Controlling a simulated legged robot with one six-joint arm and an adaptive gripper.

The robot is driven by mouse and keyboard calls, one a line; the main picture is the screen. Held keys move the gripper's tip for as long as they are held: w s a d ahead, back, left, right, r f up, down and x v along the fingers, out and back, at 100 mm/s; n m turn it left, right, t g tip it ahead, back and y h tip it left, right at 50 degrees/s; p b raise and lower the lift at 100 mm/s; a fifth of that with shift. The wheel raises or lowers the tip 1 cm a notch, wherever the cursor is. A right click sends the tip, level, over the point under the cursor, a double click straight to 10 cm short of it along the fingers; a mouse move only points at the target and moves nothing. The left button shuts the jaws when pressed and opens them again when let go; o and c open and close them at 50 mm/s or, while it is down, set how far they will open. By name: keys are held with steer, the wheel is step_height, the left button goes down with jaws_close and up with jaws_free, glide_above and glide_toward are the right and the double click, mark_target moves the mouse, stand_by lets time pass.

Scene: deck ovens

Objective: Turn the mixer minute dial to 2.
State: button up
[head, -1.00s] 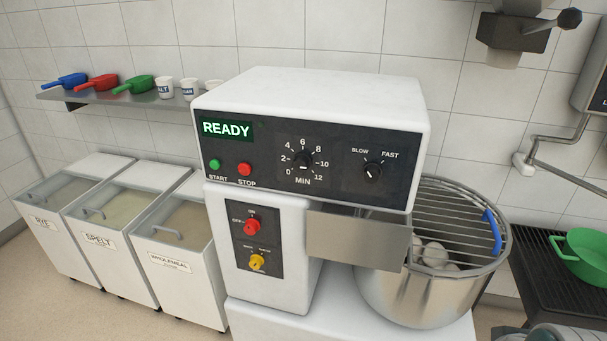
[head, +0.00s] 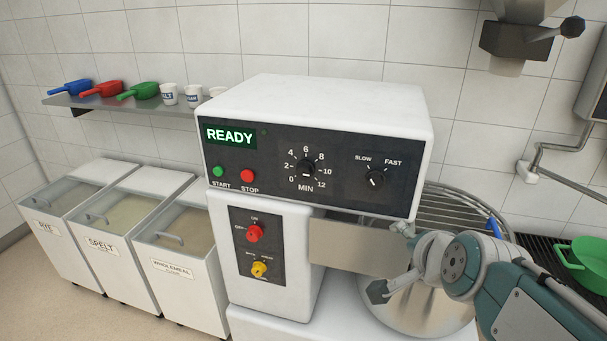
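The mixer minute dial (head: 307,172) is a round black knob on the dark front panel, above the word MIN. Numbers from 0 at lower left to 12 at lower right ring it, with 2 at its left. A small pale mark shows on the knob, but its exact setting is too small to read. My gripper (head: 392,265) is at the lower right, in front of the mixing bowl (head: 428,320), below and right of the dial and apart from it. Its fingers are not clear enough to tell open from shut.
The panel also has a READY display (head: 230,135), green START (head: 218,172) and red STOP (head: 248,176) buttons and a slow/fast knob (head: 374,179). Red (head: 255,233) and yellow (head: 260,270) switches sit below. A metal plate (head: 345,244) juts out under the panel. Flour bins (head: 185,300) stand left.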

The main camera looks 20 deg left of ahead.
steer(key=w+a+r+m+t+y, duration=0.1)
steer(key=w+a+r+m+t, duration=0.15)
steer(key=w+a+m, duration=0.65)
steer(key=m+t+h, duration=0.5)
steer(key=m+t, duration=0.1)
steer(key=m, duration=1.3)
glide_toward(303, 175)
steer(key=w, duration=1.1)
steer(key=shift+a, duration=0.1)
steer(key=shift+r, duration=0.1)
steer(key=c, duration=1.1)
